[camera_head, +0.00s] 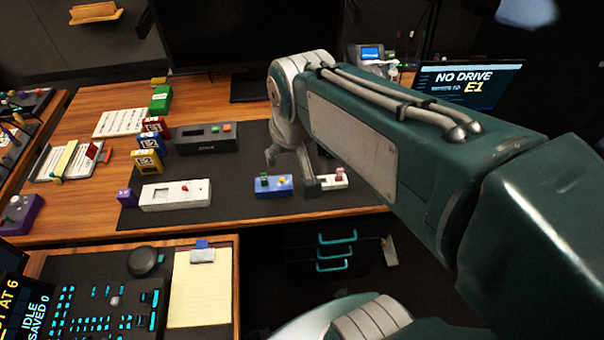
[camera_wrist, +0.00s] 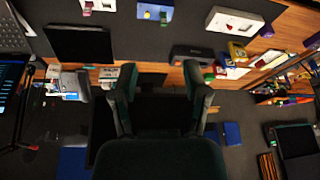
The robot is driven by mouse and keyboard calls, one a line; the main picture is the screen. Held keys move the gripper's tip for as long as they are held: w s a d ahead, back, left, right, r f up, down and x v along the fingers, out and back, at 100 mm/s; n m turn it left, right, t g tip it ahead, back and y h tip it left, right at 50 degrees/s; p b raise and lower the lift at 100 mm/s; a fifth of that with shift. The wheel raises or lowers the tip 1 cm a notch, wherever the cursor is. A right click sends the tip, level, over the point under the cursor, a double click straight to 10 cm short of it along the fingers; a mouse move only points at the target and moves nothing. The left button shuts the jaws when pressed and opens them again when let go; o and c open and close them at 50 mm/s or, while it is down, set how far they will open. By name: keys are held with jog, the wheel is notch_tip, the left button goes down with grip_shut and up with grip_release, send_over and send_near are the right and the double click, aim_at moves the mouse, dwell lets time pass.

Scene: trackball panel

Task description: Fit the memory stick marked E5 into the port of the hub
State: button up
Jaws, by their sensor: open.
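My gripper (camera_head: 291,168) is open above the dark mat (camera_head: 240,208), with its fingers apart. In the wrist view its two fingers (camera_wrist: 161,82) are spread with nothing between them. I cannot read E5 on anything, so the memory stick cannot be picked out. I cannot tell which box is the hub or see its port.
A white box (camera_head: 175,197) with a red knob, a purple block (camera_head: 126,198) and a dark device (camera_head: 206,139) stand at the left. Yellow (camera_head: 146,162) and red (camera_head: 155,126) marked blocks stand behind. A screen (camera_head: 470,84) reads NO DRIVE and E1. The mat's front is bare.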

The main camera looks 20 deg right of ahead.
jog(key=s+n+t, duration=0.1)
jog(key=s, duration=0.7)
jog(key=shift+r+t, duration=0.15)
jog(key=shift+t, duration=0.15)
jog(key=shift+c, duration=0.3)
dwell(1.3)
